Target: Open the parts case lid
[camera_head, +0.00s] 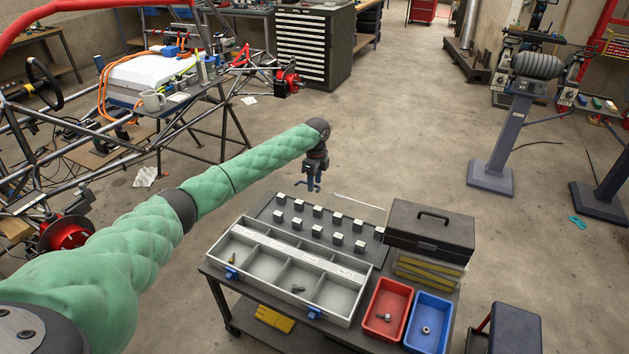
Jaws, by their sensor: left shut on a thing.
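The parts case (290,285) is a grey case on the dark bench, with several compartments, a label strip and blue latches (231,272) on its front. Its compartments show uncovered or through clear material. A thin pale edge (358,201) behind it looks like the raised rim of a clear lid; the lid's panel is hard to make out. My left gripper (314,186) points down at the left end of this edge, behind the case, and is shut on what looks like the lid. The exact grip is too small to see. My right gripper is not in view.
Small grey cubes (318,211) stand in rows behind the case. A black toolbox (430,228), a red bin (387,310) and a blue bin (428,320) stand to its right. A tube chassis (210,130) is at the left. Open floor lies beyond the bench.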

